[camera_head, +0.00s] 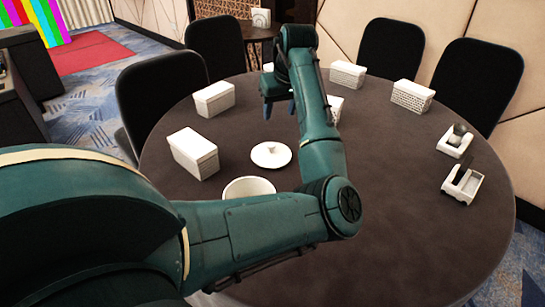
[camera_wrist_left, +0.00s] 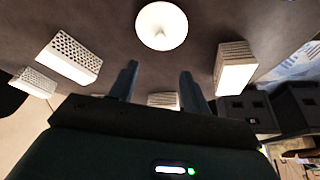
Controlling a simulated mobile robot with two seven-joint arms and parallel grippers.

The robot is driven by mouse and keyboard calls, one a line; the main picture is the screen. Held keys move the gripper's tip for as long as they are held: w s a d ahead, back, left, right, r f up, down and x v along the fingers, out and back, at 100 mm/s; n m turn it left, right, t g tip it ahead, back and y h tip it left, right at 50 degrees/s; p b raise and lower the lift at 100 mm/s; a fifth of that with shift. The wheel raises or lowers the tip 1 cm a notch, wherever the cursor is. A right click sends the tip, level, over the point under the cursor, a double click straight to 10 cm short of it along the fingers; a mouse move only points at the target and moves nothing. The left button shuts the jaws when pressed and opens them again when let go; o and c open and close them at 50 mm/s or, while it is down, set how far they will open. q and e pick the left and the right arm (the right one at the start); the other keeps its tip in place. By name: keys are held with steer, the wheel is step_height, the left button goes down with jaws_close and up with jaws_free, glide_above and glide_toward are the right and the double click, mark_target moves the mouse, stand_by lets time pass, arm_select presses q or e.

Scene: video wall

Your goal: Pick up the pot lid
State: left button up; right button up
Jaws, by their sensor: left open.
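The white round pot lid (camera_head: 271,154) with a small knob lies flat on the dark round table (camera_head: 400,190), near its middle. It also shows at the top of the left wrist view (camera_wrist_left: 161,25). A white pot (camera_head: 248,187) stands nearer to me, partly hidden behind my left arm. My left gripper (camera_head: 279,112) is open and empty, beyond the lid and apart from it. Its two fingers (camera_wrist_left: 158,68) show in the left wrist view with the lid ahead of them. My right gripper is not in view.
White boxes (camera_head: 194,153) (camera_head: 214,98) stand left of the lid, and others (camera_head: 347,74) (camera_head: 412,96) stand at the back. Two small white holders (camera_head: 455,140) (camera_head: 462,184) stand at the right. Black chairs (camera_head: 160,95) ring the table. The table's right front is clear.

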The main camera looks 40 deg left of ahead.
arm_select(q)
step_height(320, 180, down, 2)
steer(key=b, duration=0.2)
glide_above(271, 144)
steer(key=d, duration=0.2)
steer(key=f, duration=0.6)
steer(key=shift+s+d+f, duration=0.15)
steer(key=shift+s+f, duration=0.15)
steer(key=shift+s, duration=0.05)
steer(key=x, duration=0.4)
steer(key=shift+s+f+b, duration=0.2)
steer(key=shift+s+b, duration=0.1)
steer(key=shift+w+f, duration=0.15)
steer(key=shift+f, duration=0.35)
steer(key=shift+c, duration=0.3)
jaws_close()
